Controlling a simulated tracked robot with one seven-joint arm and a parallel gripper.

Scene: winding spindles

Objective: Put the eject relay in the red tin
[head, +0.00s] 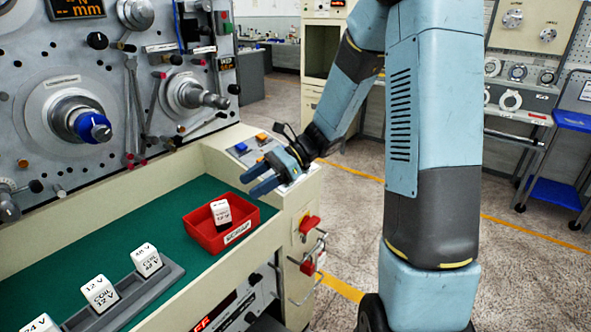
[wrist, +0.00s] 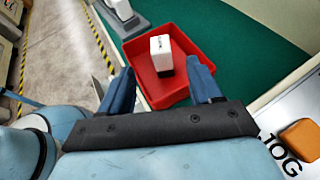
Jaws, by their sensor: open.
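The red tin (head: 247,226) sits on the green bench mat near its right end, with a label reading SCRAP on its side. In the wrist view the same relay (wrist: 161,54) stands inside the red tin (wrist: 192,48), beyond my fingertips. My gripper (head: 257,185) is open and empty, above and to the right of the tin; its two blue fingers (wrist: 161,78) also show apart in the wrist view.
A grey rack (head: 165,278) on the mat holds several white relays, among them a 12 V one (head: 101,291) and a 48 V one (head: 146,259). A machine panel with spindles (head: 84,125) rises behind. The mat between rack and tin is clear.

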